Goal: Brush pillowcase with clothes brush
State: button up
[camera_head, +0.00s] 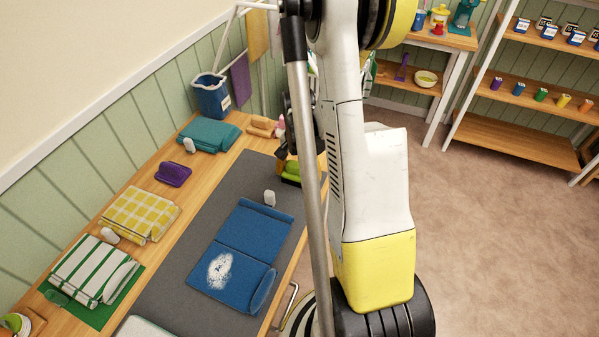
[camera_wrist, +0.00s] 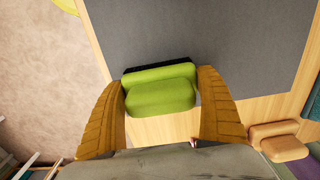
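The blue pillowcase (camera_head: 256,230) lies flat on the grey mat, with a white powdery patch (camera_head: 220,270) near its front left. The clothes brush (camera_wrist: 160,88) has a green body and dark bristles along its far side in the wrist view. In the head view the brush (camera_head: 291,172) shows at the mat's back right, partly hidden by my arm. My gripper (camera_wrist: 160,78) has its two brown fingers on either side of the brush, tips very close to its ends. Whether they press on it I cannot tell. In the head view the gripper is mostly hidden.
Along the wall lie a teal folded cloth (camera_head: 208,135), a purple brush-like item (camera_head: 173,174), a yellow checked cloth (camera_head: 140,214) and a green-striped cloth (camera_head: 95,270). A small white object (camera_head: 269,198) stands by the pillowcase's far edge. The grey mat (camera_head: 190,240) is otherwise largely clear.

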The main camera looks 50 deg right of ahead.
aim_at(298, 163)
jog(key=c, duration=0.4)
jog(key=shift+r, duration=0.1)
jog(key=shift+r+p, duration=1.7)
jog(key=shift+r, duration=0.7)
